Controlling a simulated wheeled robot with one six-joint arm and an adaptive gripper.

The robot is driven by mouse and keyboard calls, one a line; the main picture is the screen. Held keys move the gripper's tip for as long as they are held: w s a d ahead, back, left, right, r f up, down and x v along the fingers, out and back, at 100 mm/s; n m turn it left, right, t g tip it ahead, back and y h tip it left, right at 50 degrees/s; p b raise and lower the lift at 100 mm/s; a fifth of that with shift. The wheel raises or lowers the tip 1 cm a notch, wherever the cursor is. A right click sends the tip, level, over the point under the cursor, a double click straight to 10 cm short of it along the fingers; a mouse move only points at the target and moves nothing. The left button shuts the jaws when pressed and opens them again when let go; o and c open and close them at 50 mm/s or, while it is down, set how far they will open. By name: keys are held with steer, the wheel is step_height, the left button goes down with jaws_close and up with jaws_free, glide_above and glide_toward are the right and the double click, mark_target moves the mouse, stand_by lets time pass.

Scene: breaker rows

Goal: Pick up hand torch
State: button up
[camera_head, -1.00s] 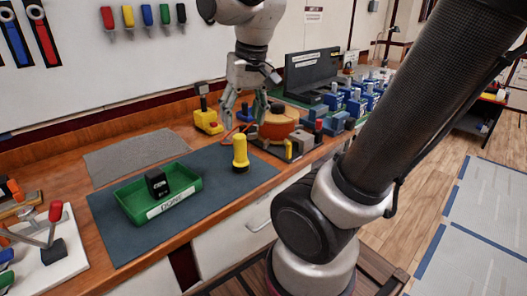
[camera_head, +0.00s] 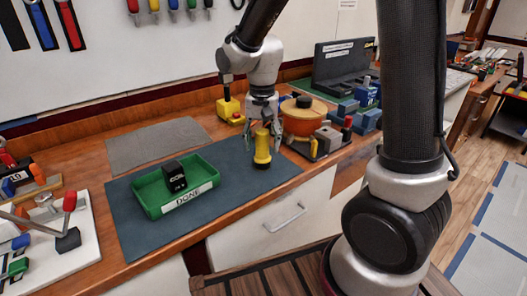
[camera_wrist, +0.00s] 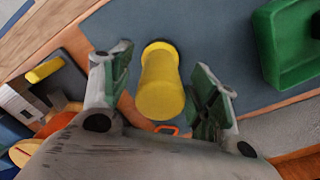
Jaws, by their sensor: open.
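The yellow hand torch (camera_head: 262,148) stands upright on the dark blue-grey mat (camera_head: 235,205), near its right end. In the wrist view the torch (camera_wrist: 161,85) shows from above, between the two spread fingers, its far end by the mat's edge. My gripper (camera_head: 265,133) points down right at the torch's top, with fingers open on either side. In the wrist view the gripper (camera_wrist: 160,88) is open with its green pads apart from the torch. Contact is not visible.
A green tray (camera_head: 205,171) marked DONE holds a black block (camera_head: 174,176) left of the torch. An orange round pot (camera_head: 303,118) and a small block rack (camera_head: 325,140) stand close on the right. A yellow box (camera_head: 228,107) is behind. A grey mat (camera_head: 158,146) is bare.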

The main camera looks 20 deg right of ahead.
steer(key=shift+f, duration=0.7)
steer(key=c, duration=1.3)
steer(key=shift+r, duration=0.15)
